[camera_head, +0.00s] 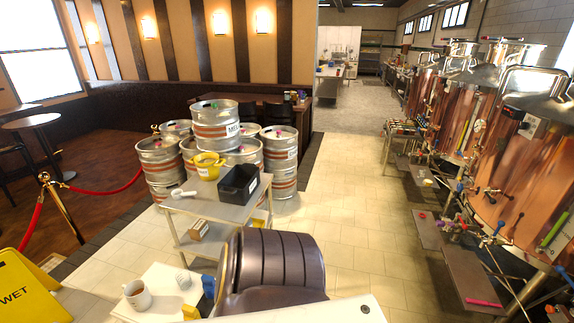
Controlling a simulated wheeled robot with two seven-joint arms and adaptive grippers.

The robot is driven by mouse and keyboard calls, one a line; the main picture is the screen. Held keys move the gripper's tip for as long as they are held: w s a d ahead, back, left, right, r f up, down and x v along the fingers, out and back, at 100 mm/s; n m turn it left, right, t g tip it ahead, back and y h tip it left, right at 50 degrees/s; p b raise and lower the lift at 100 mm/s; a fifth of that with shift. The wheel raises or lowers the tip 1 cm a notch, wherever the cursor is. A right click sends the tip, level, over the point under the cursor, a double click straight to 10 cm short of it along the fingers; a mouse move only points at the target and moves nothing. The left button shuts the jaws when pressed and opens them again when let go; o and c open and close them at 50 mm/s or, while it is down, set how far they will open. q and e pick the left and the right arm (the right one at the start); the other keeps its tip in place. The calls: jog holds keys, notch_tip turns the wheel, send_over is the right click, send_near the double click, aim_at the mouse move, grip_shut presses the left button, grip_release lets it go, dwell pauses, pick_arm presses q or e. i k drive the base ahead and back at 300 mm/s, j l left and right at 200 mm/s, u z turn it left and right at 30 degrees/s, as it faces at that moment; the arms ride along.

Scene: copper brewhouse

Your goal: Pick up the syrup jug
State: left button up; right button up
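I cannot pick out a syrup jug with certainty in the head view. A white mug (137,295) with brown contents stands on a low white surface (160,308) at the lower left, beside a small pale container (183,279). A steel cart (197,206) carries a yellow bowl-like vessel (208,166), a black bin (238,184) and a white scoop-like item (179,193). A brown box-like item (199,230) sits on its lower shelf. Neither of my grippers is in view.
A dark ribbed seat-like shape (275,262) fills the lower middle. Stacked steel kegs (164,175) stand behind the cart. Copper tanks (484,135) and a low platform (440,245) line the right. A yellow wet-floor sign (25,290) stands lower left. The tiled aisle (350,200) is clear.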

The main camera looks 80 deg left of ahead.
aim_at(136, 292)
jog(key=u, duration=4.2)
